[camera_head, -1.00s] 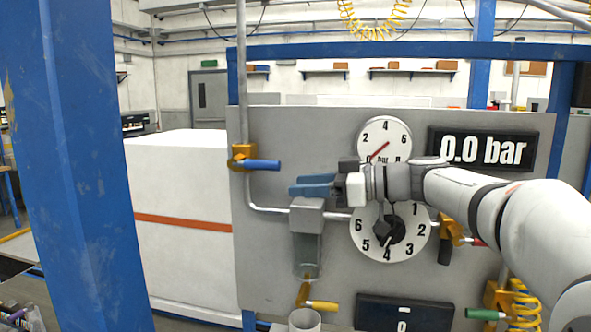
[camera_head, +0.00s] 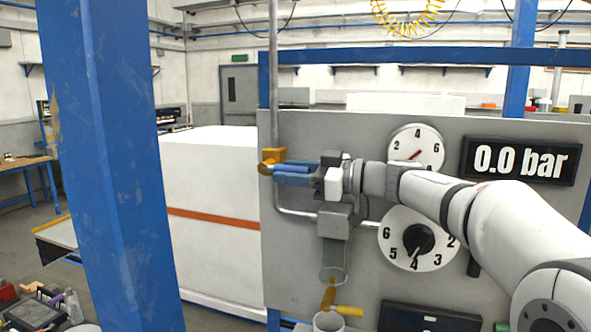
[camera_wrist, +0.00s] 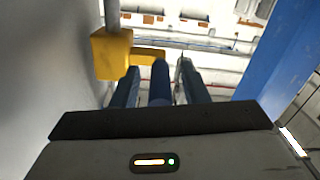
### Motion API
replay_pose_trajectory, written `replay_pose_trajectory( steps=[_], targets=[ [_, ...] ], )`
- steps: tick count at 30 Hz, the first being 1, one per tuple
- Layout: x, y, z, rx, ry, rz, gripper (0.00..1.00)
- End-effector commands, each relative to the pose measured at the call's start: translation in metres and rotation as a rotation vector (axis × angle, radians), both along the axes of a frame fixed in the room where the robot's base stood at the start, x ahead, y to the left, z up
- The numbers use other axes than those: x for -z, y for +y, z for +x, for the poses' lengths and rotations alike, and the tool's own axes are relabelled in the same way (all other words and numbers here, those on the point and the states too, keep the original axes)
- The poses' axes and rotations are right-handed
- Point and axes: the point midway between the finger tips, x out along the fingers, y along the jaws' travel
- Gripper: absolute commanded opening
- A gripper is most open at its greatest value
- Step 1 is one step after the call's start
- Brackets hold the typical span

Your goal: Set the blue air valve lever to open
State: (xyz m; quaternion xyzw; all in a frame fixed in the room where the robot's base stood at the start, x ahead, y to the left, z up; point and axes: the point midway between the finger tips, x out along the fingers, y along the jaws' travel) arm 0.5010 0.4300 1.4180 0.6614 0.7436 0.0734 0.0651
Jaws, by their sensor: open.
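The blue air valve lever (camera_wrist: 160,82) extends from its yellow valve body (camera_head: 271,159) at the panel's upper left edge. The valve body also shows in the wrist view (camera_wrist: 112,54). The lever lies roughly level along the panel. My gripper (camera_head: 284,171) is at the lever, with its blue fingers pointing left towards the valve. In the wrist view my gripper (camera_wrist: 157,78) is open, with one finger on each side of the lever. Small gaps seem to show beside it; contact cannot be told. In the head view the fingers largely hide the lever.
A round gauge (camera_head: 415,148) and a 0.0 bar display (camera_head: 520,160) are on the grey panel. Below are a numbered dial (camera_head: 437,255), a filter bowl (camera_head: 333,258) and a yellow lever (camera_head: 349,311). A blue post (camera_head: 112,170) stands at left.

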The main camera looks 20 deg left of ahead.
Motion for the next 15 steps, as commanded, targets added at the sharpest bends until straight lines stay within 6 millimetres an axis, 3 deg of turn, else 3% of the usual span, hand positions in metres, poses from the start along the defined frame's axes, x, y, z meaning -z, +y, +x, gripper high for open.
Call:
replay_pose_trajectory(
  steps=[3,15],
  targets=[
    [0.0003,-0.0005,0.0003,0.001,0.0,0.0,0.4],
    [0.0001,-0.0013,0.0007,0.002,0.0,-0.001,0.07]
  ],
)
